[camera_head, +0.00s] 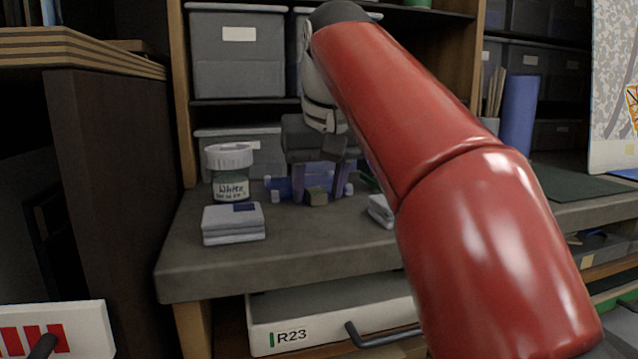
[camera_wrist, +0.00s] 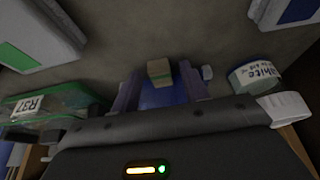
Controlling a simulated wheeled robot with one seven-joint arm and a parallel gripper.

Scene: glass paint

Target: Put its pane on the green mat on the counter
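A blue pane-like piece (camera_head: 282,188) with small whitish bits at its corners is on the counter, low behind my gripper. It also shows in the wrist view (camera_wrist: 168,97). A small tan block with a green band (camera_head: 316,196) is at the pane's front edge and also shows in the wrist view (camera_wrist: 158,70). My gripper (camera_head: 317,190) points down over the pane, its fingers apart on either side of the block, with gaps showing in the wrist view. The dark green mat (camera_head: 575,183) lies at the right of the counter, partly hidden by my arm.
A green-edged container marked R37 (camera_wrist: 45,103) is near in the wrist view. A blue roll (camera_head: 519,115) stands behind the mat.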

